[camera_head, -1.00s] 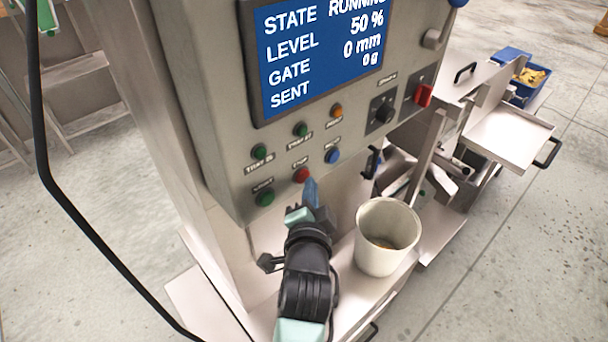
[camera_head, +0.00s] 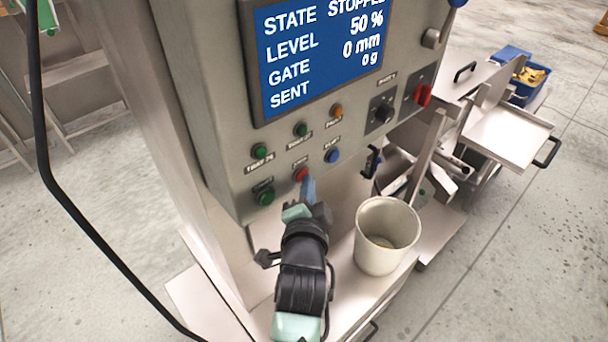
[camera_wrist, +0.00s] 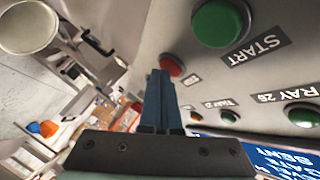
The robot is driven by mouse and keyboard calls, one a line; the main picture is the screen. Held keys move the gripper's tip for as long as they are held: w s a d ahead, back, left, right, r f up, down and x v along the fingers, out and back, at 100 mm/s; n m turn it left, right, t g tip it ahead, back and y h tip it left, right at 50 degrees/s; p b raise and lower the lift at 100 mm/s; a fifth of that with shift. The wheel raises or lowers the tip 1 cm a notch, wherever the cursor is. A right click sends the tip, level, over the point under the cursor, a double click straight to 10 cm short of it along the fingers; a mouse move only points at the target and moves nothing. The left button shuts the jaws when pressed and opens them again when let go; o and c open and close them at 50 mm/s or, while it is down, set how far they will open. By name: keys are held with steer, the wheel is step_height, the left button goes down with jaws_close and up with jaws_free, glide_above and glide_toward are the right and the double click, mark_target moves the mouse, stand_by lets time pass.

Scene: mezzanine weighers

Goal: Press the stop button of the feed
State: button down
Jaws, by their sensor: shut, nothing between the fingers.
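The red stop button (camera_head: 301,174) sits on the grey control panel, right of the green start button (camera_head: 265,197) and left of a blue button (camera_head: 331,155). My gripper (camera_head: 308,188) is shut and empty, its blue fingertips at the stop button's lower right edge. In the wrist view the stop button (camera_wrist: 172,66) shows just beyond the fingertips (camera_wrist: 159,75), which cover part of it; I cannot tell whether they touch it. The start button (camera_wrist: 220,22) is to its right there. The screen (camera_head: 318,52) reads STATE STOPPED, LEVEL 50 %, GATE 0 mm, SENT 0 g.
A white cup (camera_head: 387,236) stands on the ledge right of my gripper. More buttons, a black knob (camera_head: 381,112) and a red switch (camera_head: 423,95) are on the panel. A blue bin (camera_head: 527,87) with yellowish pieces and a metal tray (camera_head: 508,135) lie at right.

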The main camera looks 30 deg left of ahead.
stand_by(0.4)
steer(key=shift+s+d, duration=0.35)
steer(key=shift+d, duration=0.4)
steer(key=shift+s+d+b, duration=0.15)
steer(key=shift+s+d, duration=0.15)
steer(key=shift+d, duration=0.5)
steer(key=shift+s+d+b, duration=0.15)
steer(key=shift+s+d, duration=0.1)
steer(key=shift+d, duration=0.5)
steer(key=shift+s+d+b, duration=0.15)
steer(key=shift+s+d, duration=0.15)
steer(key=shift+d, duration=0.5)
